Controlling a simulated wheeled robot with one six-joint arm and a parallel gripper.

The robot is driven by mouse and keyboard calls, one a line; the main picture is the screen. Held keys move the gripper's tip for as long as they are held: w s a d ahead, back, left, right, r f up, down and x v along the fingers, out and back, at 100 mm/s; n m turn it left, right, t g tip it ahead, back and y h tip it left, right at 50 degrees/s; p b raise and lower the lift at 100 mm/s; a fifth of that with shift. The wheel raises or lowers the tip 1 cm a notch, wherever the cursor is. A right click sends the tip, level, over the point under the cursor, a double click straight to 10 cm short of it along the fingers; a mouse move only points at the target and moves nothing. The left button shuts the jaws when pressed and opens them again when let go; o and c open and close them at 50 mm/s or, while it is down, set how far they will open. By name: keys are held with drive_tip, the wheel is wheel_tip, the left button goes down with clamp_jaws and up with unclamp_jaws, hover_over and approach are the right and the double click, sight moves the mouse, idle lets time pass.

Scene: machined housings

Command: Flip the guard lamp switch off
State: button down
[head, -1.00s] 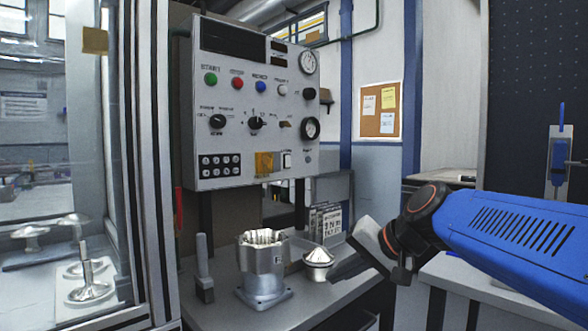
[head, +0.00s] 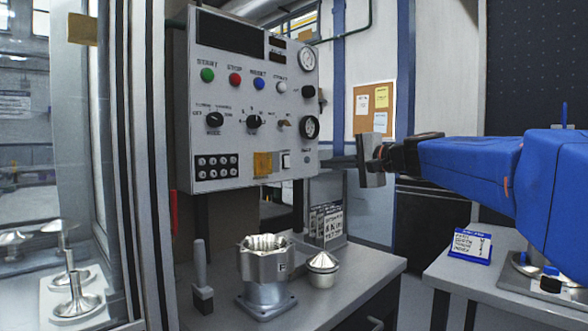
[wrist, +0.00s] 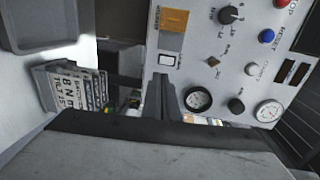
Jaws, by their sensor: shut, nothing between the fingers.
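The grey control panel (head: 225,140) faces me. A white rocker switch (head: 286,160) sits low on its right side, beside a yellow-orange square (head: 263,163); its label is too small to read. In the wrist view the rocker switch (wrist: 167,60) lies just beyond my fingertips. A small toggle (head: 285,124) sits above it in the head view. I cannot tell from the labels which is the guard lamp switch. My gripper (head: 326,161) is shut and empty at the panel's lower right edge. Its fingers (wrist: 163,80) point toward the panel; contact is not visible.
Below the panel, a bench holds a machined housing (head: 265,270), a small metal dome part (head: 322,272), an upright grey tool (head: 201,275) and a rack of printed cards (head: 325,225). A glass cabinet (head: 70,180) stands close on the left. Round gauges (head: 309,127) sit near the switches.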

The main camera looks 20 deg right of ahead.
sight(287, 161)
drive_tip(key=x, duration=1.4)
